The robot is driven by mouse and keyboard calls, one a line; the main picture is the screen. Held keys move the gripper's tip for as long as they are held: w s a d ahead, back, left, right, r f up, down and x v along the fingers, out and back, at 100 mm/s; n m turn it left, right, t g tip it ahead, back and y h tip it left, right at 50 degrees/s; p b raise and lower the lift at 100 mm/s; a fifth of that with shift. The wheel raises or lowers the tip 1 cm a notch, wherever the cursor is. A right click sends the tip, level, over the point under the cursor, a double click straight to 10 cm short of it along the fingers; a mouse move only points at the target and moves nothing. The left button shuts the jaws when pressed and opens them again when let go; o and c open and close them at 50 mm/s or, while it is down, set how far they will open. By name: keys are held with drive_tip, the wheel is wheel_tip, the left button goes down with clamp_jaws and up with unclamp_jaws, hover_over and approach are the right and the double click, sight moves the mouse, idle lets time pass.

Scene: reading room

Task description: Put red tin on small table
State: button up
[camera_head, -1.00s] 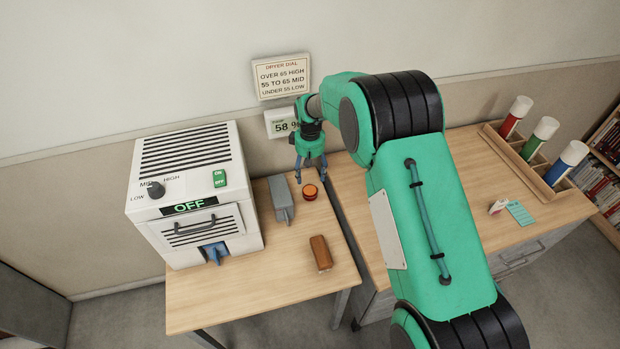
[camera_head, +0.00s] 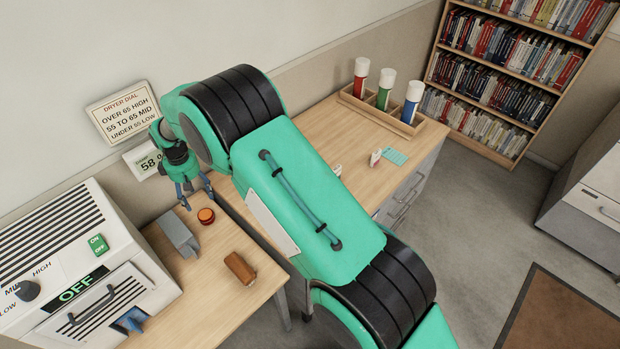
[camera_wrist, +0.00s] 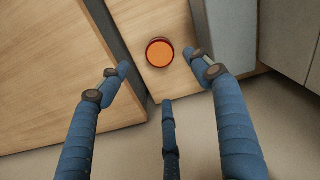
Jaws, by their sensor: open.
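The red tin (camera_head: 206,215) is a small round red-orange tin on the wooden table (camera_head: 215,308) that holds the dryer, near its right edge by the gap to the desk. My gripper (camera_head: 194,196) is open and empty, just behind and above the tin in the head view. In the wrist view the tin (camera_wrist: 160,52) lies ahead of and between the two spread side fingers, with the third finger below it. No finger visibly touches it. I see no separate small table; I cannot tell whether the dryer table is the one named.
A grey block (camera_head: 178,236) and a brown block (camera_head: 240,268) stand near the tin. The white dryer (camera_head: 75,265) reads OFF. The desk (camera_head: 315,125) holds a rack (camera_head: 385,116) with red, green and blue tubes. A bookcase (camera_head: 515,75), brown mat (camera_head: 565,318) and open floor lie right.

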drive_tip(key=w+d+r+m+t, duration=0.1)
drive_tip(key=w+d+r+m, duration=0.15)
drive_tip(key=d+r, duration=1.6)
drive_tip(key=s+d+r+m+t+y, duration=0.1)
drive_tip(key=s+d+r+m, duration=0.4)
drive_tip(key=d+r, duration=1.05)
drive_tip(key=s+d+r+m+t, duration=0.1)
drive_tip(key=s+d+r, duration=0.2)
drive_tip(key=s+d, duration=0.5)
drive_tip(key=s+d+r+m+t, duration=0.1)
drive_tip(key=s+d+r, duration=0.3)
drive_tip(key=s+d, duration=0.35)
drive_tip(key=s+d+f+m, duration=0.1)
drive_tip(key=s+d+m, duration=0.1)
drive_tip(key=s+d, duration=0.3)
drive_tip(key=s+d+f+m+t+h, duration=0.1)
drive_tip(key=s+d, duration=0.3)
drive_tip(key=s, duration=0.6)
drive_tip(key=shift+s+d+f+m+t, duration=0.25)
drive_tip(key=shift+s+d+m+t, duration=0.1)
drive_tip(key=shift+m, duration=0.1)
